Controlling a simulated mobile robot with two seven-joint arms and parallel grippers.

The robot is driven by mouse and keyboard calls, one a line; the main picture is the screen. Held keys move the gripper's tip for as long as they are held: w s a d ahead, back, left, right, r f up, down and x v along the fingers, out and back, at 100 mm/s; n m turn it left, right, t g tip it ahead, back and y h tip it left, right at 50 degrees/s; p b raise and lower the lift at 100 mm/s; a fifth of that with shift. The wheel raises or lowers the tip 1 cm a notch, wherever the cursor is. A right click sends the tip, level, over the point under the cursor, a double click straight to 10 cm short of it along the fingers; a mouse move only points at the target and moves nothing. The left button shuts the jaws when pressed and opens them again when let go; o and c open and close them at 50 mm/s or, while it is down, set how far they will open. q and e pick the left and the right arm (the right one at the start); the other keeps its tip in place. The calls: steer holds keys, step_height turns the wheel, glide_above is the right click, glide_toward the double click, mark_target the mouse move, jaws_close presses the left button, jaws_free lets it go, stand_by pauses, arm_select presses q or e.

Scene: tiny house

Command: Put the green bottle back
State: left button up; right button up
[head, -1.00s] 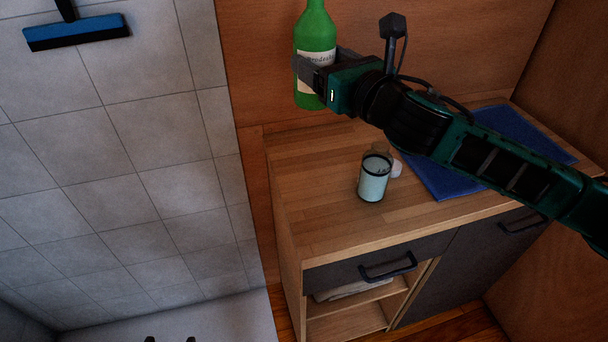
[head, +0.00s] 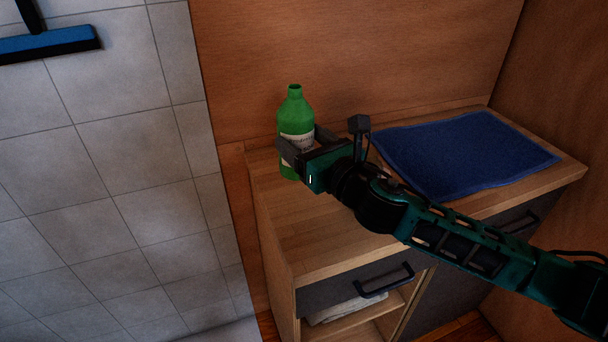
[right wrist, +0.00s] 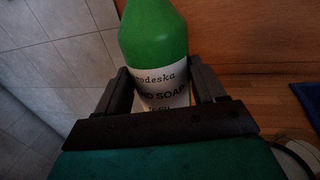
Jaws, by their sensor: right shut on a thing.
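The green bottle (head: 294,118) has a white label and stands upright at the back left corner of the wooden cabinet top (head: 310,232). My right gripper (head: 298,148) is shut on it around the label. In the right wrist view the bottle (right wrist: 153,42) sits between both fingers of the gripper (right wrist: 162,90), and the label reads as soap. The bottle's base looks to be at the level of the cabinet top, but I cannot tell whether it touches. My left gripper is not in view.
A blue towel (head: 460,155) lies on the right part of the cabinet top. A wooden wall stands behind, a tiled wall (head: 110,190) to the left. A dark drawer with a handle (head: 385,281) is below. The front left of the top is clear.

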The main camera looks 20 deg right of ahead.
steer(key=shift+f, duration=0.95)
step_height(320, 180, down, 4)
steer(key=shift+r+b, duration=0.25)
steer(key=shift+b, duration=0.8)
steer(key=shift+f, duration=0.2)
steer(key=o, duration=1.4)
steer(key=shift+c, duration=0.2)
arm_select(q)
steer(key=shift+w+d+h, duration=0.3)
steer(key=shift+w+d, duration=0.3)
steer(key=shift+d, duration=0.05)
